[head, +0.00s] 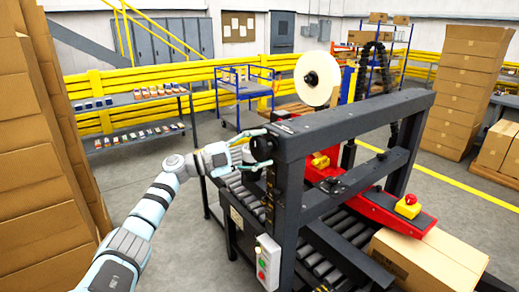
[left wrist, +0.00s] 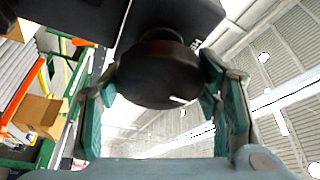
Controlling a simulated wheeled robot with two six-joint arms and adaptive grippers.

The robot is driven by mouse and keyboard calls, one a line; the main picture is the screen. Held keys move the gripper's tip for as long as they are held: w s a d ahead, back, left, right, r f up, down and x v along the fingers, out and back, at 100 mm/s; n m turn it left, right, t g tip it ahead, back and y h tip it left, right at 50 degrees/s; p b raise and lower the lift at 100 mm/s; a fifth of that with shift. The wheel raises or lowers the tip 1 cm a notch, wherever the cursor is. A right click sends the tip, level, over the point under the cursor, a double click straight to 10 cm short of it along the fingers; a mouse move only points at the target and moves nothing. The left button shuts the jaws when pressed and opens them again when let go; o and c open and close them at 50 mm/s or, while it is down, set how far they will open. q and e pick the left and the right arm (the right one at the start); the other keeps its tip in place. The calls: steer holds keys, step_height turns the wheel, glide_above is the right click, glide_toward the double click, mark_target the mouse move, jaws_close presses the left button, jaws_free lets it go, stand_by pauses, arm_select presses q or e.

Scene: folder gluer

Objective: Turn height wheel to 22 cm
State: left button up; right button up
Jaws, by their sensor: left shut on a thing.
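The height wheel (head: 262,146) is a dark round knob at the top left corner of the machine's dark frame (head: 350,125) in the head view. In the left wrist view the wheel (left wrist: 158,72) is large and black, with a short white mark near its lower edge. My left gripper (head: 254,150) reaches it from the left and is shut on the wheel, with one finger on each side of it in the left wrist view. No height scale can be read. My right gripper is in neither view.
A control box (head: 268,262) with buttons hangs on the machine's front post. A cardboard box (head: 430,262) lies at the right on the roller conveyor (head: 328,270). Stacked cartons (head: 40,150) stand close by my left arm. Grey floor (head: 190,215) is open between the cartons and the machine.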

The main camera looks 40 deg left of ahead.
arm_select(q)
steer(key=o, duration=1.2)
steer(key=v, duration=1.2)
steer(key=shift+r, duration=0.1)
